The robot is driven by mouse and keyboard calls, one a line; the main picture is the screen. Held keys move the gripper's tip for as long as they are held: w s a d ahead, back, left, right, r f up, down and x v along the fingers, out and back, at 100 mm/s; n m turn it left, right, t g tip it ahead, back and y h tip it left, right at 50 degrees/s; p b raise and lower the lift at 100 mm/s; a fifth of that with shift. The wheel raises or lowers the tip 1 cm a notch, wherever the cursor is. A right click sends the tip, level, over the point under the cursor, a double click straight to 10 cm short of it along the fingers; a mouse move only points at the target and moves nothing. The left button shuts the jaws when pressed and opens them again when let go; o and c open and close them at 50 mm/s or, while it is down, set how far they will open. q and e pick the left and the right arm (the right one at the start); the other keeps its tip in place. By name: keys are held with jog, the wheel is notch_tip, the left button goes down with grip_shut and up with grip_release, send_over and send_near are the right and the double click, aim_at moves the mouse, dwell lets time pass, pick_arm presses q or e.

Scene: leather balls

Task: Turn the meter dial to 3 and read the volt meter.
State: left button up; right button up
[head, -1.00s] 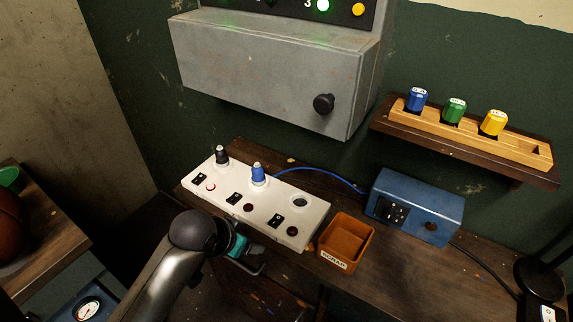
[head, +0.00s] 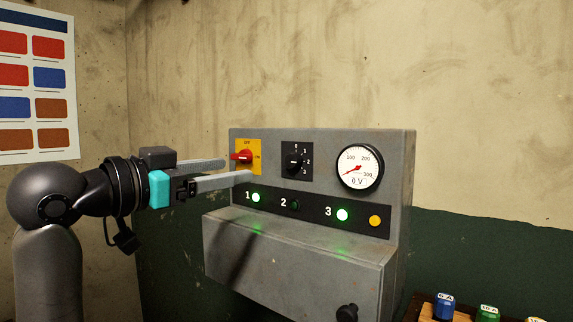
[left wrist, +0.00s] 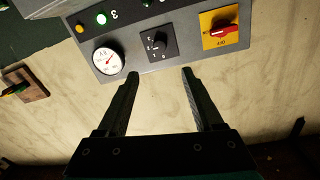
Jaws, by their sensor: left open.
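The black meter dial (head: 294,162) sits on a black plate marked 0 to 3, in the middle of the grey panel. Its exact setting is too small to tell. The round white volt meter (head: 360,167) is right of it, with its needle at the low left end and "0 V" below. My left gripper (head: 238,170) is open and empty, its fingers reaching toward the panel's left part. In the left wrist view the dial (left wrist: 157,43) lies beyond the gap between the fingertips (left wrist: 160,72), apart from them. The meter (left wrist: 107,60) also shows there. My right gripper is out of view.
A red switch (head: 243,157) on a yellow plate is close to my left fingertips. Below, lamps 1 (head: 256,197) and 3 (head: 342,215) glow green; lamp 2 (head: 295,205) is dark. A yellow button (head: 375,221) is at the right. The grey housing (head: 290,255) juts out below.

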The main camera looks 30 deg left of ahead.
aim_at(290, 162)
pick_arm(q)
jog(key=w, duration=0.4)
jog(key=w+d+p, duration=0.1)
jog(key=w, duration=0.4)
jog(key=w+d+p, duration=0.1)
jog(key=w, duration=0.4)
jog(key=shift+w, duration=0.1)
jog(key=shift+c, duration=0.3)
jog(key=shift+f, duration=0.1)
grip_shut()
